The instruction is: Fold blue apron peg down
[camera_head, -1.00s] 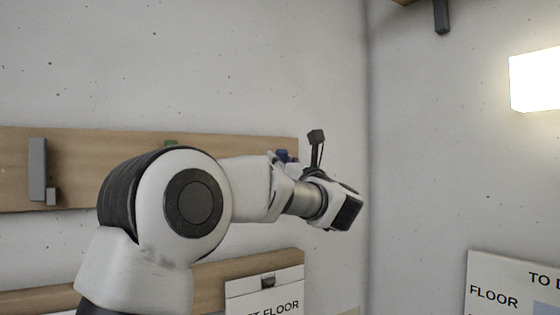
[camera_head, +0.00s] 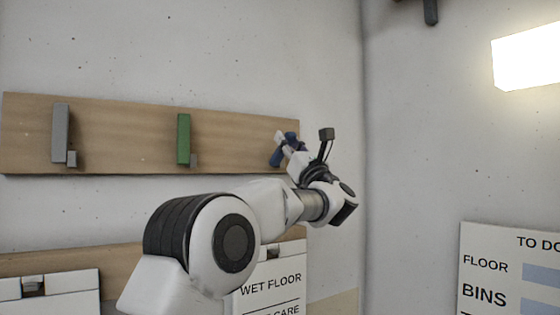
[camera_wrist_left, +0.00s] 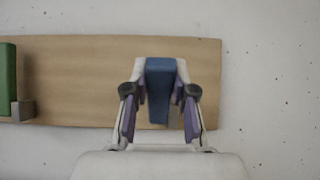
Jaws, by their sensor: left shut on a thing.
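The blue apron peg (camera_wrist_left: 160,88) is near the right end of the wooden board. In the left wrist view it lies between the two fingers of my left gripper (camera_wrist_left: 160,72), wide at its top and narrower below. My left gripper is shut on it. In the head view the blue peg (camera_head: 276,158) shows only partly beside the gripper (camera_head: 283,143), and its exact tilt is hard to tell. My right gripper is not in view.
The wooden board (camera_head: 120,125) also bears a grey peg (camera_head: 60,132) and a green peg (camera_head: 184,138), both upright. Below are a lower board and a WET FLOOR sheet (camera_head: 270,290). A TO DO board (camera_head: 480,245) hangs on the right wall, under a bright lamp (camera_head: 540,62).

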